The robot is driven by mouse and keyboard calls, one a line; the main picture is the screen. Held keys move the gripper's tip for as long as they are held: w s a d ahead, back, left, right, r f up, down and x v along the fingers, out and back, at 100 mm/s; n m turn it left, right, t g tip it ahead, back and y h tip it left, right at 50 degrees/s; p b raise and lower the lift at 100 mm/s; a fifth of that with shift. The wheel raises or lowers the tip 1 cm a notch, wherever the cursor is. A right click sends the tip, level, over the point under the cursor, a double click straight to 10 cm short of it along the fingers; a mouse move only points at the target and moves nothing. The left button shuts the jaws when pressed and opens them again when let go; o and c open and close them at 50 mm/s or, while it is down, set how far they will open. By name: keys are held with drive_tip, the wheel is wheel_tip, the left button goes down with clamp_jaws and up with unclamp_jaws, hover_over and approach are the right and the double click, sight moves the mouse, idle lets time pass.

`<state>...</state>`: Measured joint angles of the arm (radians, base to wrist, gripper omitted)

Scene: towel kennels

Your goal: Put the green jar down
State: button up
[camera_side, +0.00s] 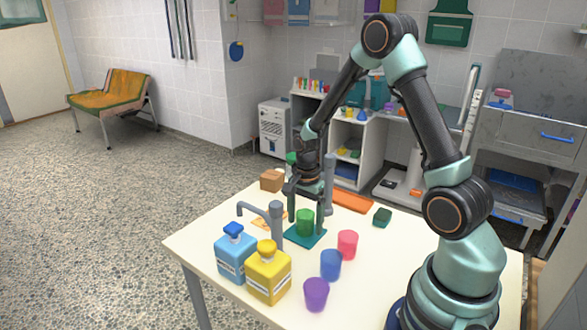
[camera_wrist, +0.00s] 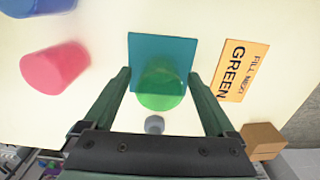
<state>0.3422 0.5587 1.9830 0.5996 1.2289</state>
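The green jar (camera_side: 305,224) stands upright on a teal square mat (camera_side: 302,240) on the table. In the wrist view the jar (camera_wrist: 160,88) shows between my two fingers, on the teal mat (camera_wrist: 180,46). My gripper (camera_side: 307,205) points down at the jar, with a finger on either side of it. In the wrist view my gripper (camera_wrist: 158,72) is open, with a visible gap between each finger and the jar. The jar appears to rest on the mat.
A pink cup (camera_side: 347,244), blue cup (camera_side: 331,264) and purple cup (camera_side: 316,294) stand nearby. Blue (camera_side: 234,255) and yellow (camera_side: 268,275) bottles stand at the front left. A card reading "FILL NEXT GREEN" (camera_wrist: 240,70) lies beside the mat. A brown box (camera_side: 271,180) is behind.

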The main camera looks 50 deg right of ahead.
wheel_tip(320, 180, up, 12)
drive_tip(key=s+a+r+n+t, duration=0.5)
drive_tip(key=s+a+r+n, duration=0.3)
drive_tip(key=n, duration=1)
drive_tip(key=a+r, duration=0.3)
drive_tip(key=a, duration=0.2)
drive_tip(key=shift+t, duration=0.3)
